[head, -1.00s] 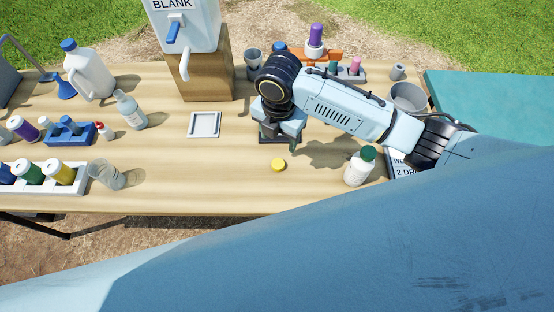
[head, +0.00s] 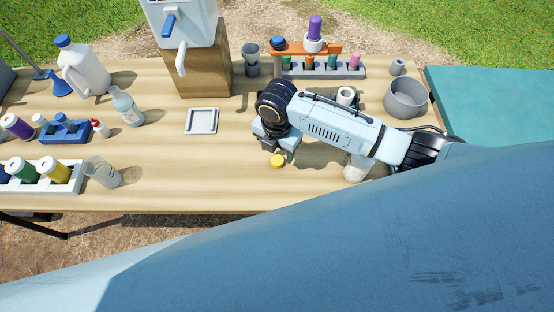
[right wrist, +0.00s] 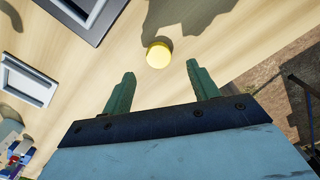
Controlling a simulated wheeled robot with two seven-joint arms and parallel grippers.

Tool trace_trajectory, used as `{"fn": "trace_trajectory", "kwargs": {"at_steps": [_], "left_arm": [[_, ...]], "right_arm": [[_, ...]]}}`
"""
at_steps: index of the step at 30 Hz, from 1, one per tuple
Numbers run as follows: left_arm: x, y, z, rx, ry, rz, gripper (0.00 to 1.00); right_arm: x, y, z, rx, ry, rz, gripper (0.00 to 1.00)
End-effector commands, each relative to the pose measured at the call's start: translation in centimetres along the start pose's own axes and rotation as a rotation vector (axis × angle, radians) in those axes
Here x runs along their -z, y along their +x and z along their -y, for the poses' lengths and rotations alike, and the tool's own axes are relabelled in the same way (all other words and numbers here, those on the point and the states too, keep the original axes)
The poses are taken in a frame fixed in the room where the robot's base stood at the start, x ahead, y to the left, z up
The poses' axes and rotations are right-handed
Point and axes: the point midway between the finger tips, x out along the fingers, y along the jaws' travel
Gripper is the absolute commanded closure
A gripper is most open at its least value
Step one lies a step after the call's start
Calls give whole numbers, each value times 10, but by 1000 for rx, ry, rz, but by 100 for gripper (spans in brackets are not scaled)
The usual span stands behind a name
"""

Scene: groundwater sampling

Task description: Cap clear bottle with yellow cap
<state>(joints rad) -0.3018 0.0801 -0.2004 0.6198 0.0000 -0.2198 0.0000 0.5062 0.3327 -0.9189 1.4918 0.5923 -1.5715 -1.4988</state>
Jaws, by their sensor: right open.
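The yellow cap (head: 278,160) lies on the wooden table near its front edge. It also shows in the right wrist view (right wrist: 159,55), just beyond the fingertips and roughly centred between them. My right gripper (head: 277,148) is open and empty, with its fingers pointing down close behind the cap. Its two green fingers show apart in the right wrist view (right wrist: 161,76). The clear bottle (head: 126,108), pale with a white label, stands upright at the left of the table. My left gripper is not in view.
A square grey tray (head: 186,128) lies between bottle and gripper. A clear beaker (head: 101,172) and a white rack (head: 76,187) stand front left. A white bottle (head: 355,168) is partly hidden by my right arm. A wooden block (head: 205,75) stands behind. The front middle table is clear.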

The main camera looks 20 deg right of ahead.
Motion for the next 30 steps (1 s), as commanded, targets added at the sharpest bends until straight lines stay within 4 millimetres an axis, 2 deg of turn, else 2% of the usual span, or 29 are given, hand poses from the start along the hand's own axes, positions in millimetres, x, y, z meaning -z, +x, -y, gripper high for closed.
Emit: {"fn": "trace_trajectory", "kwargs": {"at_steps": [6, 9, 22, 30], "left_arm": [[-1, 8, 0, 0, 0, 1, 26], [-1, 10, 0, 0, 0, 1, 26], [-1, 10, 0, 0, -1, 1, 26], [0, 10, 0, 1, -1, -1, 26]], "right_arm": [[-2, 35, -1, 4, 2, -2, 40], [-2, 46, -1, 3, 0, -2, 40], [-3, 50, -1, 1, 0, 0, 40], [-3, 49, -1, 1, 0, 0, 76]]}}
